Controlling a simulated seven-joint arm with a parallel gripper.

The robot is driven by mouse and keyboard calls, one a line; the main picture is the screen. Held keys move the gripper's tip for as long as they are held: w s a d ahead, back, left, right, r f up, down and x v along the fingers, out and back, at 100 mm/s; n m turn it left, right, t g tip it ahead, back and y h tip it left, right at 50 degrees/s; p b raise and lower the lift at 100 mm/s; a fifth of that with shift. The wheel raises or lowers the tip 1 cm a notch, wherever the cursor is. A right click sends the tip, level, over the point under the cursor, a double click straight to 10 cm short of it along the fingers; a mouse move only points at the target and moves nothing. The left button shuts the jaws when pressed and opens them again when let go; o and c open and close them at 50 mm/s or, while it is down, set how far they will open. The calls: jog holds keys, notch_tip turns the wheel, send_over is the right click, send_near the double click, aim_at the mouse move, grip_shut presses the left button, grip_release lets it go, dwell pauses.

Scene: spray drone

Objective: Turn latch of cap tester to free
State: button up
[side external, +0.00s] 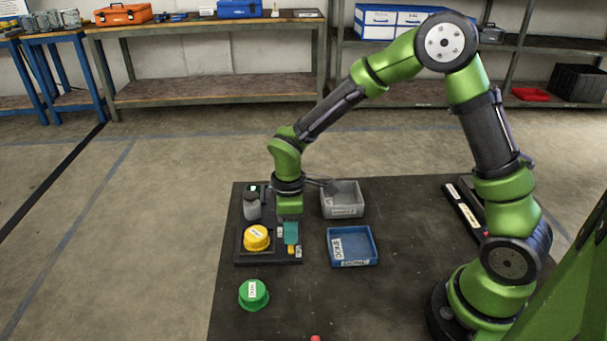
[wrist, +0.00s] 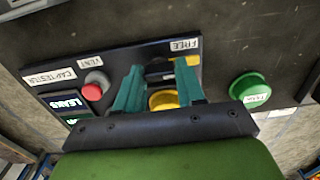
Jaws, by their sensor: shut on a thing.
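The cap tester (side external: 270,260) is a dark plate with a yellow cap (side external: 256,237) seated on it. The cap shows partly between the fingers in the wrist view (wrist: 163,100). My gripper (side external: 291,234) reaches down at the tester's right side, its teal fingers around the latch. In the wrist view my gripper (wrist: 160,68) has a dark part between its fingertips. A yellow piece of the latch (wrist: 192,61) shows at the right fingertip, close to the FREE label (wrist: 185,44). The fingers hide much of the latch, so its exact angle is unclear.
The tester has a red VENT button (wrist: 93,88) and a LEAKS panel (wrist: 66,102). A green cap (side external: 253,294) lies in front. A grey bin (side external: 343,211) and a blue bin (side external: 368,260) stand right.

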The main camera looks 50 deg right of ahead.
jog(key=o, duration=1)
jog(key=shift+o, duration=0.2)
jog(key=shift+r, duration=0.1)
notch_tip(320, 180, up, 17)
